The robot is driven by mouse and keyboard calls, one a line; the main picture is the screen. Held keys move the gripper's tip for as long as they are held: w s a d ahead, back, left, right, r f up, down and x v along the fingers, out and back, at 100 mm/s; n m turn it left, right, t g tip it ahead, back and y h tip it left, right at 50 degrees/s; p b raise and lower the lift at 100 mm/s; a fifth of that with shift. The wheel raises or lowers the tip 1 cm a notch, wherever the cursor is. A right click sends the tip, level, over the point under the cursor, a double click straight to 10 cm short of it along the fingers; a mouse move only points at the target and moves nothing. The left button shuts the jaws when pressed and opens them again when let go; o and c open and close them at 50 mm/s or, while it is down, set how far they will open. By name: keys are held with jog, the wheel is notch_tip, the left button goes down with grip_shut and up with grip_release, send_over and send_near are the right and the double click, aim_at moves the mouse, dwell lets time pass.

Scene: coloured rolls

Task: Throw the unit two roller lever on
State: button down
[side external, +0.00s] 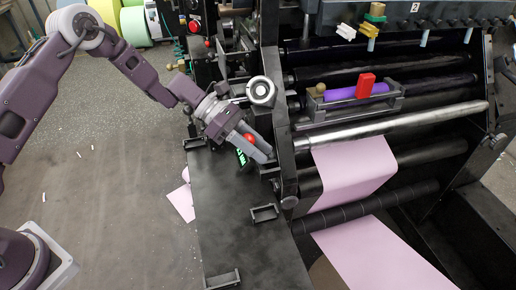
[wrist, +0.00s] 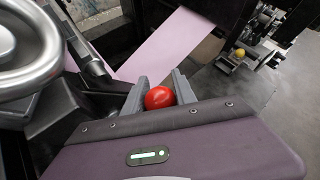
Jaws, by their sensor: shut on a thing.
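My gripper (side external: 258,145) is shut on a red ball knob (side external: 249,138), which I take to be the end of the roller lever. In the wrist view the red knob (wrist: 159,97) sits between the two grey fingers of my gripper (wrist: 160,92). The lever's shaft is hidden by the fingers, so its angle cannot be told. The knob is beside the left frame of the press unit marked "2" (side external: 415,7). Pink paper web (side external: 352,175) runs over the rollers to the right of the gripper.
A metal handwheel (side external: 261,91) stands close above my gripper, and it is large at the left of the wrist view (wrist: 25,50). A red block (side external: 366,85) and purple roll (side external: 340,92) sit on the unit. A dark plate (side external: 235,235) below is mostly bare.

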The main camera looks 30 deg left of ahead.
jog(key=shift+w+a+f, duration=0.15)
jog(key=shift+a+f, duration=0.1)
jog(key=c, duration=1.3)
grip_release()
jog(key=shift+o, duration=1.3)
jog(key=shift+d+r, duration=0.1)
jog(key=v, duration=0.7)
jog(key=shift+r, duration=0.1)
